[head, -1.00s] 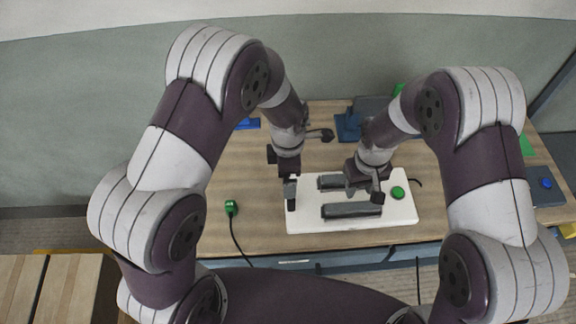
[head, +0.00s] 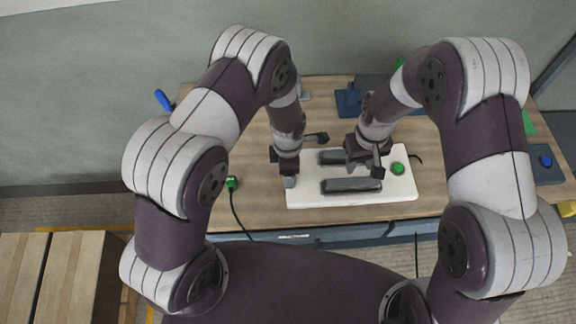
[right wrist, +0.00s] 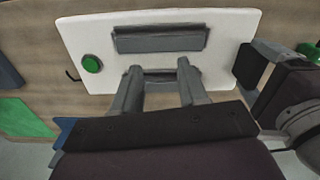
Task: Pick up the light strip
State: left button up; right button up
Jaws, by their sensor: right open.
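Two dark grey strips lie on a white board; I cannot tell which, if either, is the light strip. In the head view the near strip (head: 350,186) shows almost whole, and the far strip (head: 332,157) is partly hidden by my right gripper (head: 374,168). In the right wrist view one strip (right wrist: 162,39) lies clear and the other strip (right wrist: 160,79) is partly behind my right gripper (right wrist: 158,75). The right gripper is open, its fingers apart over the board. My left gripper (head: 289,181) is at the board's left end; its jaws are too small to read.
The white board (head: 305,198) has a green button (head: 397,168) at its right end. A green plug-like piece (head: 232,183) with a black cord lies left on the wooden table (head: 255,215). A blue block (head: 348,101) stands behind, a panel with a blue button (head: 546,161) at right.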

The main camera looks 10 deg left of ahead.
aim_at(353, 181)
jog(key=o, duration=0.4)
jog(key=shift+c, duration=0.2)
notch_tip(353, 181, down, 9)
jog(key=n, duration=1.6)
jog(key=shift+f, duration=0.1)
